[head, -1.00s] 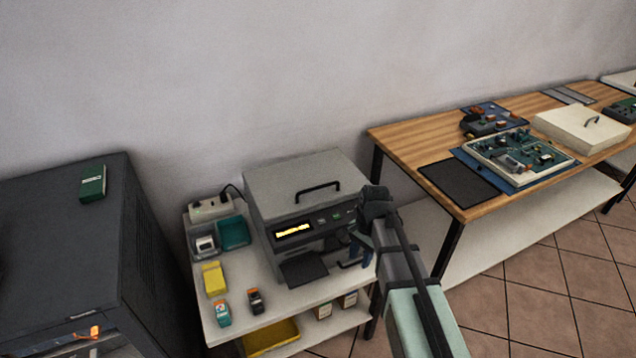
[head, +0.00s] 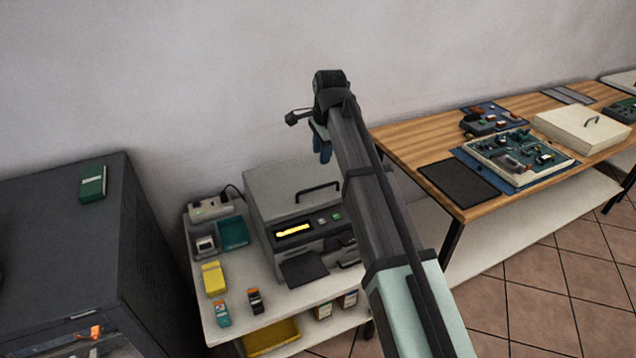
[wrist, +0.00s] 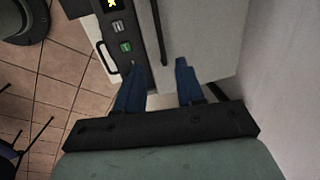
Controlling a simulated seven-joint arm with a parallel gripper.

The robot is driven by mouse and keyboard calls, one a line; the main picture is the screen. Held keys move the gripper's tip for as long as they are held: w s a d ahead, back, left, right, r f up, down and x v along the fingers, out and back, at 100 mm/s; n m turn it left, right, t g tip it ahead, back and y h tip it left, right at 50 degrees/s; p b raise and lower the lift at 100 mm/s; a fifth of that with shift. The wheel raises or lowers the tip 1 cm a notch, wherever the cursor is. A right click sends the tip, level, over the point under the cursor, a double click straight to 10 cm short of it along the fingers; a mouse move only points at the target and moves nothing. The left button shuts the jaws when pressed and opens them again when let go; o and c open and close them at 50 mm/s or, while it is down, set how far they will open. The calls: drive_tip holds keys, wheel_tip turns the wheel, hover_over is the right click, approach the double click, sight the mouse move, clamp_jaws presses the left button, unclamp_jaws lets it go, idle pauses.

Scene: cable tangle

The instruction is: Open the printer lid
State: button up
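The printer (head: 300,228) stands on a white cart, its grey lid (head: 275,190) down. A black bar handle (head: 317,189) sits on the lid; it also shows in the wrist view (wrist: 157,35). The front panel has a lit yellow display (head: 293,230) and green button. My gripper (head: 322,145) is raised above the right part of the lid, partly hidden by my arm. In the wrist view its two blue fingers (wrist: 160,78) are spread apart with nothing between them, over the panel edge and lid. The handle lies beyond the fingertips, apart from them.
The cart (head: 235,325) holds a power strip (head: 212,208), a teal bin (head: 233,233), a yellow box (head: 213,278) and small cartridges. A dark cabinet (head: 75,240) stands left. A wooden table (head: 420,140) with circuit boards stands right. The wall is close behind the printer.

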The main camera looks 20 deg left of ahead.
sight(318, 187)
drive_tip(key=f, duration=0.4)
drive_tip(key=w+a+f, duration=0.1)
drive_tip(key=f, duration=0.8)
drive_tip(key=shift+w+a+f, duration=0.15)
drive_tip(key=shift+w+a, duration=0.25)
drive_tip(key=shift+c, duration=0.5)
clamp_jaws()
